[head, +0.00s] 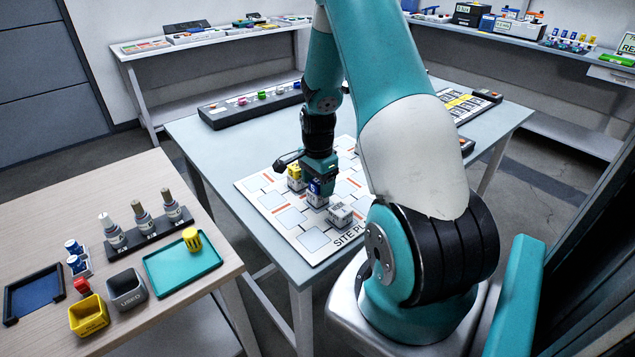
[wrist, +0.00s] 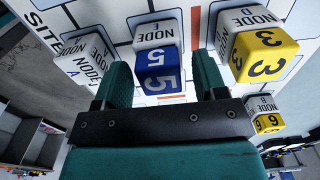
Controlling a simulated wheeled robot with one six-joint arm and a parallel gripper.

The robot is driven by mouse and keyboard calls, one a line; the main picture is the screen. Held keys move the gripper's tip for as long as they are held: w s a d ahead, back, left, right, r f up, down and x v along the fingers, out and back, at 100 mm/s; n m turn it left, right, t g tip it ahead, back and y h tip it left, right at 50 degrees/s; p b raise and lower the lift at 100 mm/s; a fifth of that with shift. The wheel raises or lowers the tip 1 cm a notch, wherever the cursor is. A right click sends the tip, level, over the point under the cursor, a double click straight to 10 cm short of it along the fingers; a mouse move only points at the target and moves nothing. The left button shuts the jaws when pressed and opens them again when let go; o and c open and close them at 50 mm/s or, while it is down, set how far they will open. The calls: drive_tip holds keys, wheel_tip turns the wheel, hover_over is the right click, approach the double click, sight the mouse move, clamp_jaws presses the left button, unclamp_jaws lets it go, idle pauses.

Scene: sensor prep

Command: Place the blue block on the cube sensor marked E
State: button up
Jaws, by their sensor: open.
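The blue block (wrist: 160,82), marked 5, sits on top of the white cube sensor marked NODE E (wrist: 157,33) in the wrist view. In the head view the blue block (head: 314,187) shows under my gripper, with the white cube (head: 317,201) below it. My gripper (wrist: 160,80) is open, with one finger on each side of the blue block. I cannot tell whether either finger touches it. In the head view my gripper (head: 319,174) is partly hidden by its own body.
A yellow block marked 3 (wrist: 264,55) stands on the NODE D cube (wrist: 238,18), close to my right finger. The bare NODE A cube (wrist: 82,60) stands left. Another yellow block, marked 6 (wrist: 268,122), is lower right. The side table (head: 55,205) holds bottles, bins and trays.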

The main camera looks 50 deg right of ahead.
wheel_tip(320, 180, up, 12)
drive_tip(key=w+a+r+n, duration=0.1)
drive_tip(key=a+r+n, duration=0.15)
drive_tip(key=a, duration=0.35)
drive_tip(key=w+a+r+n, duration=0.1)
drive_tip(key=a+r+n, duration=0.1)
drive_tip(key=a+n, duration=0.3)
drive_tip(key=s+a+r+n+y, duration=0.1)
drive_tip(key=s+a+r+n, duration=0.1)
drive_tip(key=s+a+n, duration=0.3)
drive_tip(key=s+a+r+n+y, duration=0.1)
drive_tip(key=s+a+r+n, duration=0.2)
drive_tip(key=a, duration=1)
drive_tip(key=s+a+r+n+y, duration=0.2)
drive_tip(key=s+a+n, duration=0.7)
drive_tip(key=n, duration=0.3)
drive_tip(key=shift+a+r+b, duration=0.25)
drive_tip(key=shift+a+b, duration=0.05)
